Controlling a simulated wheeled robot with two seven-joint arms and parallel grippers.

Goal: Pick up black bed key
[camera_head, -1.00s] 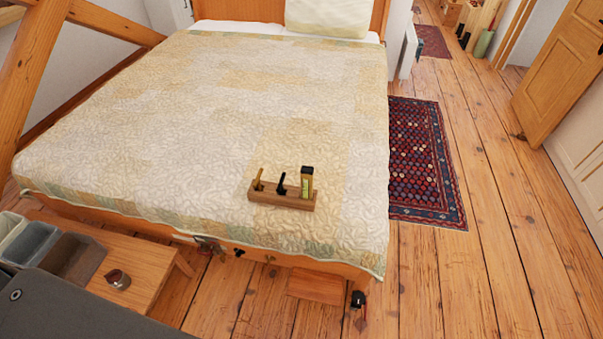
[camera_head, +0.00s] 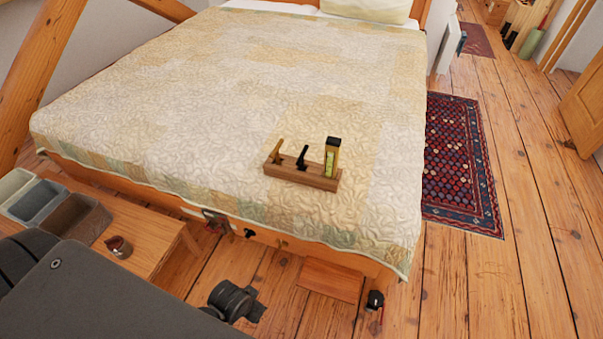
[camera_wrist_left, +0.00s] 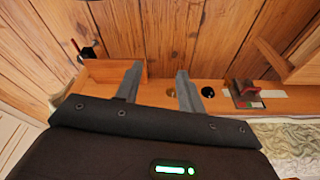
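A small wooden block (camera_head: 292,175) lies on the quilt near the foot of the bed and holds three upright tools. The middle one is the slim black bed key (camera_head: 302,157). A wooden-handled tool (camera_head: 277,151) stands left of it and a yellow-green, black-topped one (camera_head: 332,158) right of it. My left gripper (camera_wrist_left: 156,72) shows in the left wrist view with its two grey fingers apart and nothing between them. Its fingers overlap the bed's foot rail in that view. The block and key are outside that view. My right gripper is not in view.
The foot rail (camera_head: 340,258) carries a red-handled fitting (camera_head: 215,221) and a black knob (camera_head: 249,234). A low bench (camera_head: 160,235) with bins (camera_head: 75,215) and a small reddish-brown item (camera_head: 118,246) stands at left. A patterned rug (camera_head: 458,165) lies right of the bed.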

